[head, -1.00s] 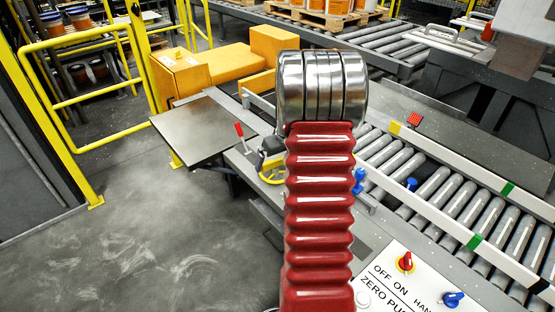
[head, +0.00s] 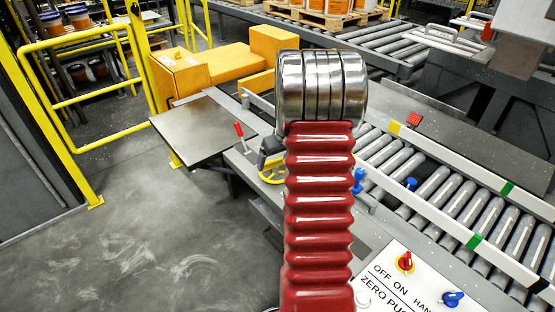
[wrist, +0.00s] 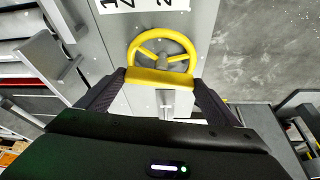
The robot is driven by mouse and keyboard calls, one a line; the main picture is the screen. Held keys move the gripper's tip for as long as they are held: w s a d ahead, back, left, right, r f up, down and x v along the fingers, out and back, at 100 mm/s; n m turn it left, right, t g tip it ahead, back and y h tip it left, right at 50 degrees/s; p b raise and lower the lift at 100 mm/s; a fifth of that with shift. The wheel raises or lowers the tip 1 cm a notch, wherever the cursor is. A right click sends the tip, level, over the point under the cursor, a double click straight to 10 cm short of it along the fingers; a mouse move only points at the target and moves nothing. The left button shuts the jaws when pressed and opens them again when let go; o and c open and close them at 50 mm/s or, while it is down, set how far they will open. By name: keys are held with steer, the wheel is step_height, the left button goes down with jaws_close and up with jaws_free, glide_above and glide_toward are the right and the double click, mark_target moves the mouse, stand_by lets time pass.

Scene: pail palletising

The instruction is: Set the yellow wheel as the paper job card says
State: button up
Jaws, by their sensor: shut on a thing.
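The yellow wheel (wrist: 161,34) shows almost whole in the wrist view, with spokes and a grey hub. My gripper (wrist: 160,79) has its two dark fingers at either side of the wheel's near rim and is shut on it. In the head view the yellow wheel (head: 270,172) is partly hidden behind my red arm. A white label with large black figures (wrist: 145,4), cut off by the top edge, lies beyond the wheel. I cannot make out the paper job card in these views.
A red-handled lever (head: 239,130) stands left of the wheel. A roller conveyor (head: 440,195) with blue knobs runs to the right. A panel with red and blue knobs (head: 400,285) is at the front. Grey floor at the left is open, bounded by a yellow railing (head: 95,100).

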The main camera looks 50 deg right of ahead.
steer(key=shift+m, duration=0.7)
steer(key=shift+w+a+m+g+h, duration=0.1)
steer(key=shift+m+g+h, duration=0.55)
steer(key=shift+m, duration=1.05)
steer(key=shift+w+a+m+g+h, duration=0.1)
steer(key=shift+m+g+h, duration=0.3)
steer(key=shift+m, duration=0.85)
steer(key=shift+m+g+h, duration=0.25)
steer(key=shift+m+h, duration=0.1)
steer(key=shift+m, duration=0.9)
steer(key=m+g, duration=0.1)
steer(key=m, duration=0.3)
steer(key=shift+w+m+g, duration=0.2)
steer(key=shift+m+g, duration=0.2)
steer(key=m+g, duration=0.2)
steer(key=m, duration=0.3)
steer(key=shift+w, duration=0.1)
steer(key=o, duration=0.9)
